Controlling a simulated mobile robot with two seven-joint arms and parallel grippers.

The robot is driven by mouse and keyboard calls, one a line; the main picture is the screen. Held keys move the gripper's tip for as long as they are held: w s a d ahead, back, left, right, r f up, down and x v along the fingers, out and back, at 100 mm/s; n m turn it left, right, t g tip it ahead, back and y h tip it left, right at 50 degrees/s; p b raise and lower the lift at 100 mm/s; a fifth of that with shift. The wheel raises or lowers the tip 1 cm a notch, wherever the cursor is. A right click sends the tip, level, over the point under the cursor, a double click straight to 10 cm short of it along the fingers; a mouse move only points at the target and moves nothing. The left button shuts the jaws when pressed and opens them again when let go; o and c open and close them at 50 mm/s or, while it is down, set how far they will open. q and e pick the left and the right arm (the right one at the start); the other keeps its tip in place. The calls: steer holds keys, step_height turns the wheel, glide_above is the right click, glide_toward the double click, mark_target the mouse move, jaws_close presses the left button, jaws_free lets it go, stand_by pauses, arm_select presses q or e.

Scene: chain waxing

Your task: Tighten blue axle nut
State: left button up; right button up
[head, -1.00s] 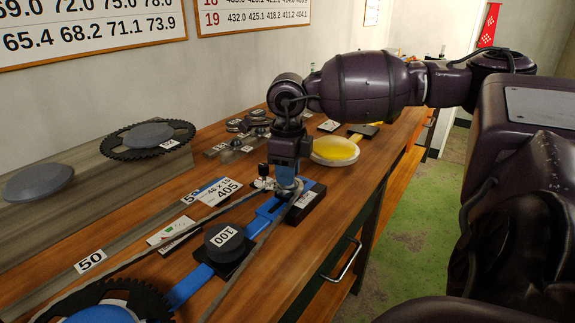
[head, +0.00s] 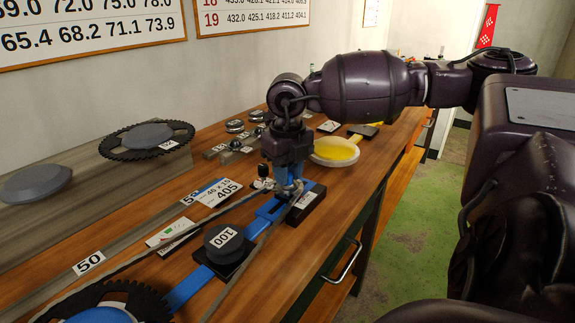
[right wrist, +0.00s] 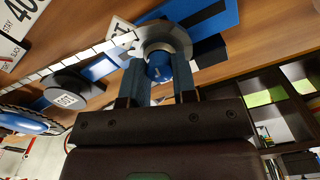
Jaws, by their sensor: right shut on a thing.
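The blue axle nut (right wrist: 159,69) shows in the right wrist view, at the centre of a grey round part (right wrist: 178,40) on the blue stand (right wrist: 214,20). My right gripper (right wrist: 160,80) is shut on the nut, with one finger on each side of it. In the head view my right gripper (head: 288,178) points straight down at the far end of the blue bar (head: 188,288), and it hides the nut there. The chain (head: 232,215) runs from the near toothed ring to the part under my gripper. My left gripper is not in view.
A black disc marked 100 (head: 224,240) sits on the blue bar. A large black sprocket (head: 105,300) is at the near left, another (head: 148,140) on the grey block. A dish of yellow wax (head: 335,151) stands behind my gripper. Small metal parts (head: 235,145) lie nearby.

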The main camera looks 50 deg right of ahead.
stand_by(0.5)
steer(key=o, duration=0.9)
steer(key=shift+o, duration=0.2)
step_height(320, 180, up, 11)
steer(key=shift+p, duration=0.3)
steer(key=shift+f, duration=0.1)
